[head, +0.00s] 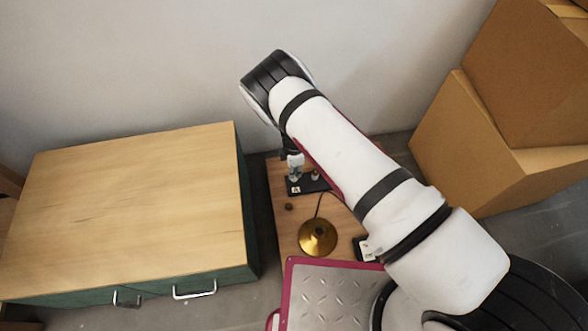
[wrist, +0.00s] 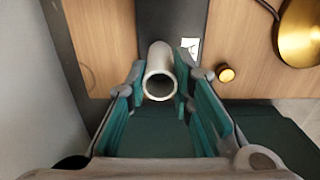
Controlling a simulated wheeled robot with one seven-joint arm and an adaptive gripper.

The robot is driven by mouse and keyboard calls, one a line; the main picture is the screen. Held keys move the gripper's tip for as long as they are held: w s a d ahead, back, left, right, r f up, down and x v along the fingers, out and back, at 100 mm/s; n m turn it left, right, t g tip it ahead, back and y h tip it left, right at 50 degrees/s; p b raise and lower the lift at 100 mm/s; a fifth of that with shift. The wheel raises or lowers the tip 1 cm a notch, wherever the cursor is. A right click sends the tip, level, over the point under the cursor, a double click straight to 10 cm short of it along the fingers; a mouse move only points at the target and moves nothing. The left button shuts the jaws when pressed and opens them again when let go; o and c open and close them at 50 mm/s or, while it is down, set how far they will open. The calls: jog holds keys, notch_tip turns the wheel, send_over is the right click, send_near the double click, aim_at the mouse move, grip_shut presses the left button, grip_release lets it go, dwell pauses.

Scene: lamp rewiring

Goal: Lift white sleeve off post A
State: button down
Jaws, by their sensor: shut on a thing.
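The white sleeve (wrist: 161,67) is a hollow tube between the teal pads of my gripper (wrist: 160,90) in the wrist view. Its open end faces the camera and no post shows inside. My gripper is shut on the sleeve. In the head view the white sleeve (head: 295,167) shows small below my arm's end, over the black base (head: 308,184) near the label "A" (head: 296,190). Post A itself is hidden, so I cannot tell whether the sleeve is still around it. The black base also shows in the wrist view (wrist: 172,18).
A gold lamp base (head: 318,238) with a cord and a small brass knob (head: 288,207) stand on the wooden table (head: 286,235). A second small post (head: 315,175) is right of the sleeve. A wooden-topped cabinet (head: 130,205) is at left, cardboard boxes (head: 490,150) at right.

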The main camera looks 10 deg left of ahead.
notch_tip(320, 180, up, 9)
jog(key=p, duration=0.5)
jog(key=shift+f, duration=0.15)
dwell(0.4)
